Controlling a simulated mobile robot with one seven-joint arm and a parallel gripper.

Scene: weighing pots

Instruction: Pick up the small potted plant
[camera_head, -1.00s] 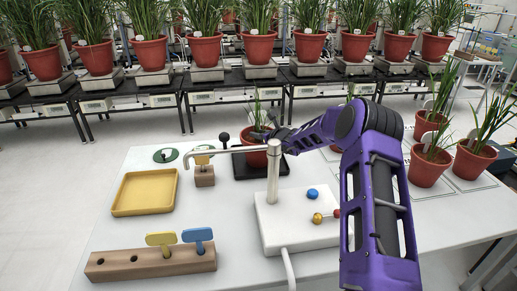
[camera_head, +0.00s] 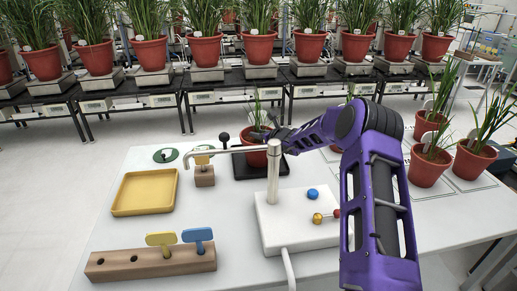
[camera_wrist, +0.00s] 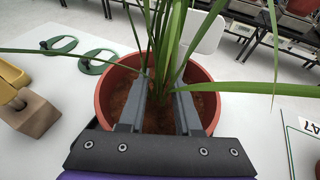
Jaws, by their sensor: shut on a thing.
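The small potted plant is a red-brown pot (camera_head: 256,157) with thin green leaves. In the head view it is at the black tray (camera_head: 243,170), partly hidden by the metal post and my arm. In the wrist view the pot (camera_wrist: 206,82) fills the middle, with soil and green stems inside and a white label at the back. My gripper (camera_wrist: 160,88) reaches over the near rim. Its two grey fingers are on either side of the plant's stems above the soil. The fingertips are partly hidden by leaves. In the head view my gripper (camera_head: 268,133) is small and partly hidden.
A white block with a bent metal post (camera_head: 273,175) stands in front of the pot. A yellow tray (camera_head: 145,192), a wooden block with tags (camera_head: 150,262) and green rings (camera_wrist: 98,61) are to the left. Several larger potted plants (camera_head: 428,166) stand at the right.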

